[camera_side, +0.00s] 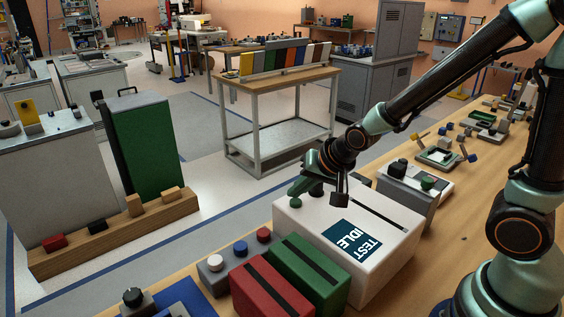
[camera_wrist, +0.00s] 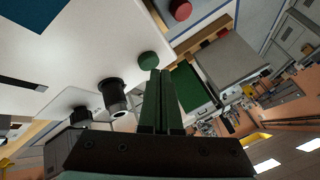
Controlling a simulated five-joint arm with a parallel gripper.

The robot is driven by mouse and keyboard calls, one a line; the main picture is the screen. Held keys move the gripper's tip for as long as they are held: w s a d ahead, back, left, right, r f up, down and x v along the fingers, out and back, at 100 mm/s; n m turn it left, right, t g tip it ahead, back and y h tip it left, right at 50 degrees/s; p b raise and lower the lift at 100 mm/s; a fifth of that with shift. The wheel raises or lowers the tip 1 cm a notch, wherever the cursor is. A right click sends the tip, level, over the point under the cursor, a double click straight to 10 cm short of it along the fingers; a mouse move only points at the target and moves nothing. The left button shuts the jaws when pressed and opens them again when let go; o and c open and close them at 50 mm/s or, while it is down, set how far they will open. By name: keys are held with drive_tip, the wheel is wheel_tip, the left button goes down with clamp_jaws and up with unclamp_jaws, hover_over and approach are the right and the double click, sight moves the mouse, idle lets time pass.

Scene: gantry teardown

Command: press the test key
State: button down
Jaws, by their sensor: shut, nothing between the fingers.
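The white test box (camera_side: 385,265) stands on the bench, with a dark blue screen (camera_side: 352,240) reading TEST and IDLE. A round green key (camera_side: 295,203) sits on its top near the left edge; it also shows in the wrist view (camera_wrist: 148,60). A black knob (camera_wrist: 112,92) stands beside it. My gripper (camera_side: 282,190) is shut and empty. Its fingertips are close to the green key and look a little above it in the side view. In the wrist view the fingertips (camera_wrist: 161,73) end just beside the key. I cannot tell whether they touch it.
A red block (camera_side: 268,288) and a green block (camera_side: 308,270) stand in front of the box. A grey panel (camera_side: 214,276) with white, blue and red buttons is at their left. A grey unit with knobs (camera_side: 408,198) stands behind the box.

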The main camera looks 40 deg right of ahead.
sight(298, 203)
drive_tip(key=shift+f, duration=0.45)
idle(0.3)
drive_tip(key=shift+r, duration=1)
wheel_tip(298, 203, up, 6)
idle(0.5)
idle(0.5)
